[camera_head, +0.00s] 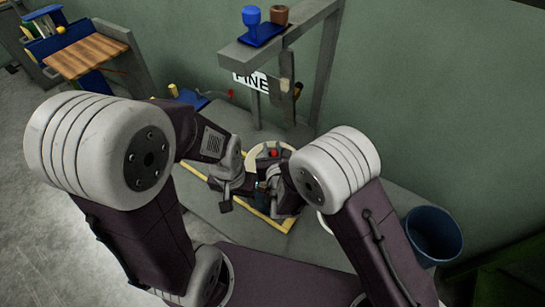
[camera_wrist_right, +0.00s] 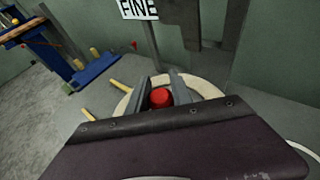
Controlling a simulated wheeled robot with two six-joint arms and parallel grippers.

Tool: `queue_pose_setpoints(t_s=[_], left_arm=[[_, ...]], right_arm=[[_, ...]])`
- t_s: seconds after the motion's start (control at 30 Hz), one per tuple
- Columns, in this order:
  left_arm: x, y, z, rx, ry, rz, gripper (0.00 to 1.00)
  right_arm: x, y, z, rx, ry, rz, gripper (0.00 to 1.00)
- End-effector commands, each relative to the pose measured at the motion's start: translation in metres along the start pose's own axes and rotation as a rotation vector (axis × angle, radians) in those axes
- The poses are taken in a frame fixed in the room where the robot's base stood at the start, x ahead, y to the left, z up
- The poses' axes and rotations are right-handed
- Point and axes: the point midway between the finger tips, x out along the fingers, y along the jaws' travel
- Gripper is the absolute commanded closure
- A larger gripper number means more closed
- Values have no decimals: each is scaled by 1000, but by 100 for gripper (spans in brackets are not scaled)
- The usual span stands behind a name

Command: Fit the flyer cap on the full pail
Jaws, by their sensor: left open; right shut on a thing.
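A red knob (camera_wrist_right: 160,98) sits between the two fingers of my right gripper (camera_wrist_right: 160,84), which is shut on it. A cream round rim (camera_wrist_right: 206,86) surrounds the fingers; it looks like the flyer cap or the top of the pail, and I cannot tell which. In the head view the red knob (camera_head: 273,153) shows inside the cream rim (camera_head: 253,158), beside my right gripper (camera_head: 272,182). My left gripper (camera_head: 232,192) is open and empty, just left of the right one. The pail's body is mostly hidden behind my arms, so seating cannot be told.
A grey stand (camera_head: 325,70) with a FINE sign (camera_head: 250,81) rises behind, holding a blue cup (camera_head: 251,17) and a brown one (camera_head: 279,14). A blue bin (camera_head: 433,235) stands at right. A wooden-topped bench (camera_head: 88,56) is at back left. Open floor lies left.

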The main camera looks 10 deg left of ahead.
Motion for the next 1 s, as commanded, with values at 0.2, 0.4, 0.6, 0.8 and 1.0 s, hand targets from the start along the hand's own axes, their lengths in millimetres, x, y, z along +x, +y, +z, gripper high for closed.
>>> queue_pose_setpoints(t_s=[0.2, 0.4, 0.6, 0.8, 1.0], left_arm=[[9, 0, 1, 0, 0, 0, 52], [9, 0, 1, 0, 0, 0, 52], [14, 0, 2, 0, 0, 0, 52], [12, 0, 1, 0, 0, 0, 52], [10, 0, 1, 0, 0, 0, 52]], right_arm=[[13, 0, -35, -1, 1, -1, 100], [13, 0, -35, 0, 0, 0, 100], [14, 0, -40, 0, 0, -1, 100], [14, -1, -38, 0, 1, -1, 52], [13, -1, -37, 0, 1, -1, 52]])
